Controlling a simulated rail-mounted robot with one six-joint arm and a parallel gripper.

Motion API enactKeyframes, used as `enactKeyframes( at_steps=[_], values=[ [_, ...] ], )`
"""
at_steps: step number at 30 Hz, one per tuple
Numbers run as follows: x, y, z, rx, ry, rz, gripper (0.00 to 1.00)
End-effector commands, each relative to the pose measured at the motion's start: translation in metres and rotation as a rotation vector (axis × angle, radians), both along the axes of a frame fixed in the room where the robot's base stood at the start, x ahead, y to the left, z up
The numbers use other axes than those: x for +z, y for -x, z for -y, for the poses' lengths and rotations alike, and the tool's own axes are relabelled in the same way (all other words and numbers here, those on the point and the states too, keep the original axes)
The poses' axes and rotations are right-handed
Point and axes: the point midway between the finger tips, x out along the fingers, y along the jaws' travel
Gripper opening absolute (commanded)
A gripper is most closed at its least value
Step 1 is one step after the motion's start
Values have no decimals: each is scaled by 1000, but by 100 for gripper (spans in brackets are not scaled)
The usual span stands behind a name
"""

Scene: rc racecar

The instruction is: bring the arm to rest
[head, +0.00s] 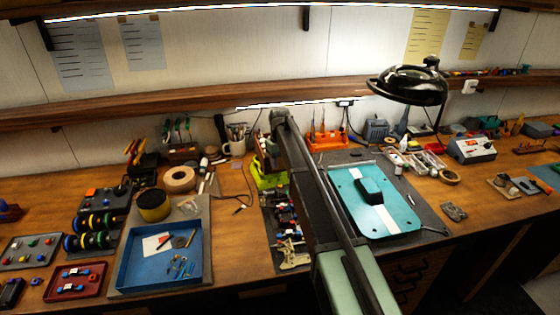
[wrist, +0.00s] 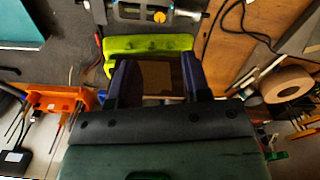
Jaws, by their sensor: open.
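My arm reaches from the bottom of the head view up toward the back of the workbench. My gripper (head: 266,150) is at its far end, near the lime-green holder (head: 270,178), and is partly hidden by the arm. In the wrist view my gripper (wrist: 157,78) has two dark fingers spread apart. A brown patch shows between them; I cannot tell what it is. The lime-green holder (wrist: 150,44) lies just past the fingertips. I see nothing clamped in the fingers.
An orange tool holder (head: 327,139) stands right of the gripper. A teal board (head: 372,222) carrying a dark body lies right of the arm. A blue tray (head: 130,262), wheels on racks and a tape roll (head: 179,179) are at left. A black lamp (head: 408,86) overhangs the back right.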

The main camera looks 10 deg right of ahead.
Motion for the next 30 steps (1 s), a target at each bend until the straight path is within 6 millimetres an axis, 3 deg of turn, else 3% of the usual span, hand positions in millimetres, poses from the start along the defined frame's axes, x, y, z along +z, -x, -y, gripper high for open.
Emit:
enactKeyframes(
  at_steps=[7, 8, 11, 18, 21, 25, 30],
  values=[
    [-2, 0, 0, -30, 0, 0, 44],
    [-2, 9, 0, -58, 0, 0, 44],
    [-4, 72, 0, -131, 0, -1, 44],
    [-21, 296, 1, -298, 1, 0, 44],
    [-28, 361, 1, -323, 1, 0, 44],
    [-32, 399, 1, -324, 1, 0, 44],
    [-33, 397, 1, -323, 1, 0, 44]
  ],
)
